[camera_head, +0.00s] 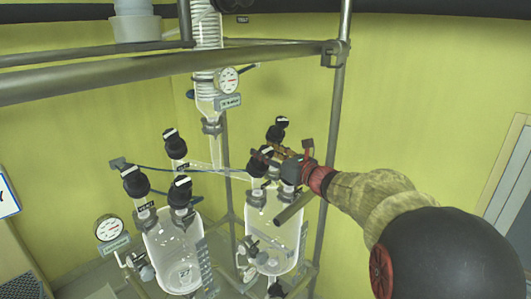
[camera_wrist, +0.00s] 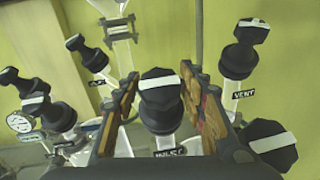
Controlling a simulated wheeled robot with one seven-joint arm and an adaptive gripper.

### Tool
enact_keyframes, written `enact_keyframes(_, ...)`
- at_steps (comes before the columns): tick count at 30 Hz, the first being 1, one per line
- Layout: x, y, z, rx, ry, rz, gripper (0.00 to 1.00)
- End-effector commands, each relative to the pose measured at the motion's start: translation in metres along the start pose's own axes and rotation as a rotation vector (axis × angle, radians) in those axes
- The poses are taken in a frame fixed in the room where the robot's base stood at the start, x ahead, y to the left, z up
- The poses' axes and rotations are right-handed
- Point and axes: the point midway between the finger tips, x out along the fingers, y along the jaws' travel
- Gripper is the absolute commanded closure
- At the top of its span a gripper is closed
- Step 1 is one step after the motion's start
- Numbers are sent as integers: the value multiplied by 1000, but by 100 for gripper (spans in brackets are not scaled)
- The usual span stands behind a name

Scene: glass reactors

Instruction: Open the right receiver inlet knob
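The right receiver is a clear glass vessel (camera_head: 287,235) with several black knobs on top. In the wrist view a black knob with a white bar (camera_wrist: 160,92) lies between my gripper's two fingers. Its label (camera_wrist: 169,153) is partly cut off and hard to read, so I cannot be sure it is the inlet knob. My gripper (camera_wrist: 162,100) is open, with brown pads on either side of the knob. A gap shows on the left; the right pad looks very near the knob. In the head view my gripper (camera_head: 273,154) is over the right receiver's knobs and hides part of them.
A knob labelled VENT (camera_wrist: 238,60) stands behind to the right, and another black knob (camera_wrist: 271,145) is close at lower right. The left receiver (camera_head: 172,250) has its own knobs. A metal frame post (camera_head: 335,130) and horizontal bar (camera_head: 200,68) are near my arm.

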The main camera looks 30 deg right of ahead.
Motion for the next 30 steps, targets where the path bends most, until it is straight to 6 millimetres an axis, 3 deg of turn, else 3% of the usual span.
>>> enact_keyframes(15, 0, 0, 0, 0, 0, 0, 89)
enact_keyframes(30, 0, -2, 0, -75, 1, 132, 89)
